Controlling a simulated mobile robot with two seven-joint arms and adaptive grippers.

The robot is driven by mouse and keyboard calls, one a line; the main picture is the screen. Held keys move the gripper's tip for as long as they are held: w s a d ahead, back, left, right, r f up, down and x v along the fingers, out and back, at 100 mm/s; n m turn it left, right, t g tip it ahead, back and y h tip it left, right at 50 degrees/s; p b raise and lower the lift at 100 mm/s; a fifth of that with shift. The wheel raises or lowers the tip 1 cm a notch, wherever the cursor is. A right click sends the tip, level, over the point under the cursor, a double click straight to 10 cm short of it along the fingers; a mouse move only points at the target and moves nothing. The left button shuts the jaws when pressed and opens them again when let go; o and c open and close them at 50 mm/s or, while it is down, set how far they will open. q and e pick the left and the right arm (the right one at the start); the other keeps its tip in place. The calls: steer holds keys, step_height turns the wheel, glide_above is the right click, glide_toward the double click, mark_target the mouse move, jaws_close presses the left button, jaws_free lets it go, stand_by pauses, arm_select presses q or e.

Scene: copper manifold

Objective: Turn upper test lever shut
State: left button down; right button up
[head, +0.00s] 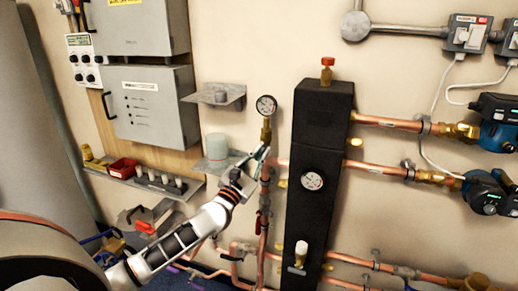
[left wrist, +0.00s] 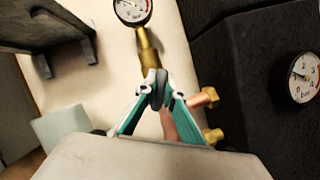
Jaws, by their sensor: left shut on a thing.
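My left gripper (head: 260,156) reaches the copper riser left of the black manifold, just below the brass stem of the upper gauge (head: 266,105). In the left wrist view, its teal fingers (left wrist: 159,98) are shut on a small dark grey piece (left wrist: 161,80) under the brass fitting (left wrist: 148,50). This piece appears to be the upper test lever; the fingers hide most of it, so I cannot tell its angle. A red lever (head: 258,223) hangs lower on the same riser. My right gripper is in neither view.
The black manifold casing (head: 316,235) with a second gauge (head: 312,181) stands close on the right. Brass stubs (left wrist: 205,97) stick out beside the fingers. Wall shelves (head: 222,98) and grey cabinets (head: 152,112) are to the left. Pumps (head: 499,125) are far right.

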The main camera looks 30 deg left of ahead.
arm_select(q)
steer(key=m, duration=0.1)
steer(key=m+h+p, duration=0.1)
steer(key=shift+r+m, duration=0.3)
steer(key=m+g+p, duration=0.1)
steer(key=m+p, duration=0.1)
steer(key=m+g+h+p, duration=0.1)
steer(key=m+p, duration=0.2)
steer(key=m+h+p, duration=0.1)
steer(key=m+p, duration=0.1)
steer(key=shift+d+f+m+g, duration=0.15)
steer(key=shift+f+m+g, duration=0.15)
steer(key=shift+g, duration=0.1)
steer(key=shift+f+m+p, duration=0.1)
steer(key=shift+m+p, duration=0.3)
steer(key=shift+p, duration=0.15)
steer(key=shift+f+m+g+h+p, duration=0.1)
steer(key=shift+m+g+h+p, duration=0.25)
steer(key=shift+m, duration=0.65)
steer(key=shift+f+m+g, duration=0.15)
steer(key=shift+m+g, duration=0.3)
steer(key=shift+m, duration=0.25)
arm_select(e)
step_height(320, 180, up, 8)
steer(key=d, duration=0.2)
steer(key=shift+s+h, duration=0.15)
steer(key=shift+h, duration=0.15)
